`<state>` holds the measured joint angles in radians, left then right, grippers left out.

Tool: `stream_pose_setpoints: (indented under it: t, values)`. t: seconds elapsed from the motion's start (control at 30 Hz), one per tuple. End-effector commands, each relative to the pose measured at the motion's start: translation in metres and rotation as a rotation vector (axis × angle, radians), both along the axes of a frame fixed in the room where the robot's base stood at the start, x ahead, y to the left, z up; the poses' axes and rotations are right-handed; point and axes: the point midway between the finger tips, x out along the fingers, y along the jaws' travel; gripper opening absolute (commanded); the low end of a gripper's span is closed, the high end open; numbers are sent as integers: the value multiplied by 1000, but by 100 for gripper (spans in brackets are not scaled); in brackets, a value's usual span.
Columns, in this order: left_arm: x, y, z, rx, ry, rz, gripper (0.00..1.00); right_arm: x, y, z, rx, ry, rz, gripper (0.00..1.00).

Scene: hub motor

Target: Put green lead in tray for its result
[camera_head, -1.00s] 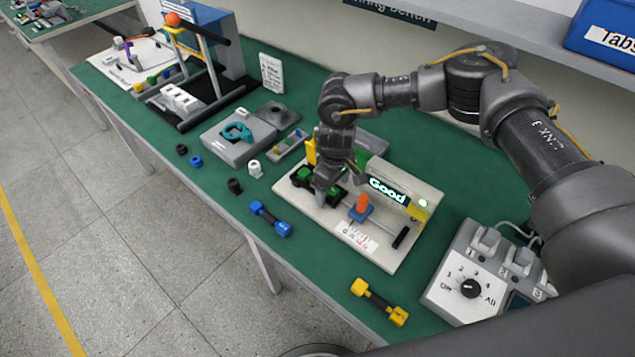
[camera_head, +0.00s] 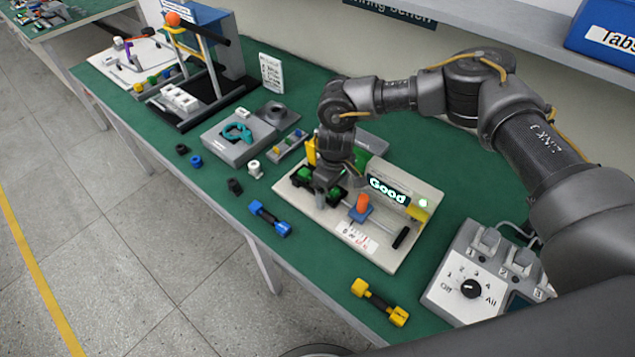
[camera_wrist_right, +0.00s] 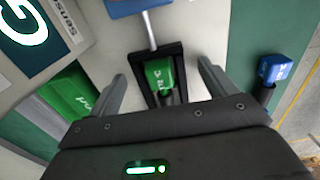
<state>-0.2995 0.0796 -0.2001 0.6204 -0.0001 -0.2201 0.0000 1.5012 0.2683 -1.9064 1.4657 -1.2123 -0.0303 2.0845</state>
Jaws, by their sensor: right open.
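The green lead (camera_head: 305,172) lies in a black cradle on the pale tester (camera_head: 385,257), whose display reads "Good" (camera_head: 388,189). In the right wrist view the lead (camera_wrist_right: 160,76) shows a green end in the cradle, between my fingers and apart from them. My right gripper (camera_head: 325,192) is over the cradle, open and empty; its two fingers also show in the wrist view (camera_wrist_right: 163,82). A green tray (camera_wrist_right: 60,101) with partly cut-off lettering is at the left of the wrist view; in the head view the arm partly hides that area. My left gripper is out of view.
A blue lead (camera_head: 269,219) and a yellow lead (camera_head: 379,302) lie near the front edge. A blue slider with an orange knob (camera_head: 361,208) sits on the tester. A grey switch box (camera_head: 485,270) stands at the right. Small caps lie at the left.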

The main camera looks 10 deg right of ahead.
Motion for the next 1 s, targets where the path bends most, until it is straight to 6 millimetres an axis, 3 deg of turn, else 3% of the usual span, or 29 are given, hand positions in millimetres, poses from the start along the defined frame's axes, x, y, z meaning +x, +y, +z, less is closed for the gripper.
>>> stream_pose_setpoints:
  t: [1.0]
  values:
    - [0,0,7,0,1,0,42,0,0,1,0,0,0,84]
